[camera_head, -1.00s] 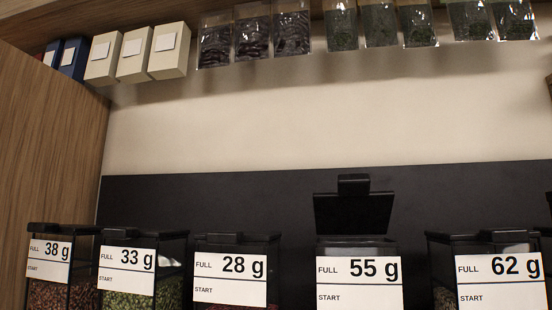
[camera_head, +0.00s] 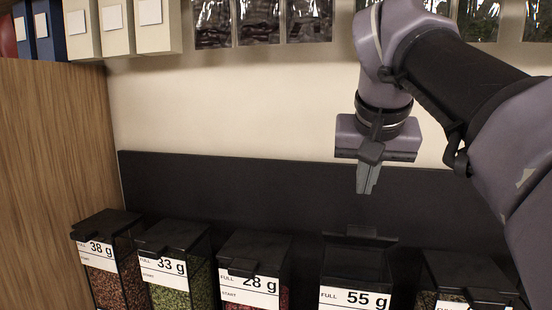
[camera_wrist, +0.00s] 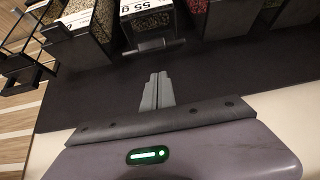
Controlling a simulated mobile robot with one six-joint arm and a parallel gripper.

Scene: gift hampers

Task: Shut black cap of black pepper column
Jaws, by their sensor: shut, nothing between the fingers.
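The column labelled 55 g (camera_head: 354,298) stands in the row of clear columns, and its black cap (camera_head: 360,234) is raised upright at the back. I cannot read a pepper name on it. In the wrist view the 55 g column (camera_wrist: 135,7) is at the top, with the edge of its raised cap (camera_wrist: 155,46) towards my fingers. My gripper (camera_head: 367,190) is shut and empty, pointing down above and behind the raised cap, apart from it. Its closed fingers (camera_wrist: 158,76) also show in the wrist view.
Columns labelled 38 g (camera_head: 100,250), 33 g (camera_head: 165,268) and 28 g (camera_head: 250,283) stand to the left with caps down. Another capped column (camera_head: 465,270) is close on the right. A dark back panel (camera_head: 230,190) rises behind; hanging packets (camera_head: 260,20) are above.

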